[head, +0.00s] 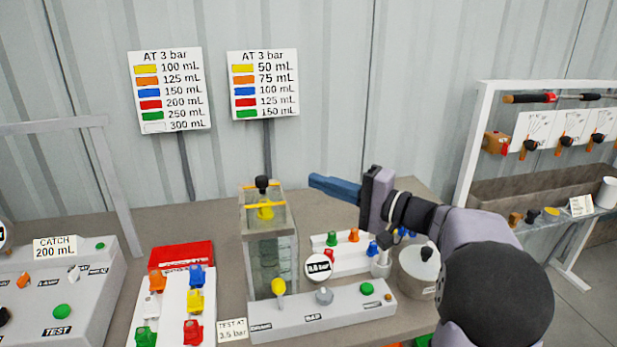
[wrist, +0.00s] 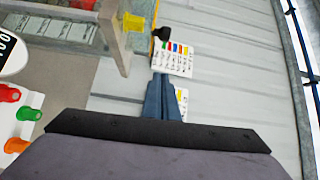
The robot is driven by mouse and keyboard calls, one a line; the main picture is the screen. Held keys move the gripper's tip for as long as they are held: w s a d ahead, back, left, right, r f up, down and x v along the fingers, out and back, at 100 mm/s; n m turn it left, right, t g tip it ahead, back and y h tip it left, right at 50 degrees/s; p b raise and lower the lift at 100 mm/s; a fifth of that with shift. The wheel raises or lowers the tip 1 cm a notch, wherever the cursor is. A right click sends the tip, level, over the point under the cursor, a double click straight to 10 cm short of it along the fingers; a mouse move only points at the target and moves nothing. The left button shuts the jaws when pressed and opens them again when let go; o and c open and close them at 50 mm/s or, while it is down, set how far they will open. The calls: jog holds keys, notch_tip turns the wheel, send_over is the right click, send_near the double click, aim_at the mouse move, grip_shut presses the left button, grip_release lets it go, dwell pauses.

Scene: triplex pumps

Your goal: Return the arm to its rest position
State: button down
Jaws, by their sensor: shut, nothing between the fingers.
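My gripper (head: 335,187) is raised above the bench in the head view, to the right of the clear tank, with its blue fingers pointing left. The fingers are closed together and hold nothing. In the wrist view the shut fingers (wrist: 164,98) point up the picture toward the corrugated wall. My arm comes in from the lower right of the head view and hides part of the bench behind it. The fingertips are apart from the tank and from everything else in view.
The clear tank (head: 270,255) with a yellow nozzle (head: 264,210) stands left of my gripper. Below are a gauge (head: 318,267), a grey control box (head: 325,318) and a white rack of coloured nozzles (head: 175,308). Two signs (head: 168,90) stand behind. A framed station (head: 480,140) is at right.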

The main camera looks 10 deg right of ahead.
jog(key=s+a+f+n+g+h+p, duration=0.1)
jog(key=s+a+f+g+h+p, duration=0.3)
jog(key=s+f, duration=0.4)
jog(key=s+a+f+n+g+h+p, duration=0.1)
jog(key=s+a+f+g+h+p, duration=0.1)
jog(key=s+a+f+g, duration=0.45)
jog(key=s+d+f+n+g+h+p, duration=0.1)
jog(key=s+d+f+n+h, duration=0.2)
jog(key=s, duration=0.4)
jog(key=s+d+f+n+g+h+p, duration=0.1)
jog(key=s+d+f+n+g+h, duration=0.1)
jog(key=s, duration=0.6)
notch_tip(320, 180, down, 3)
jog(key=shift+s+d+f+n+h, duration=0.2)
jog(key=shift+d+n+h, duration=0.5)
jog(key=shift+d+n, duration=0.3)
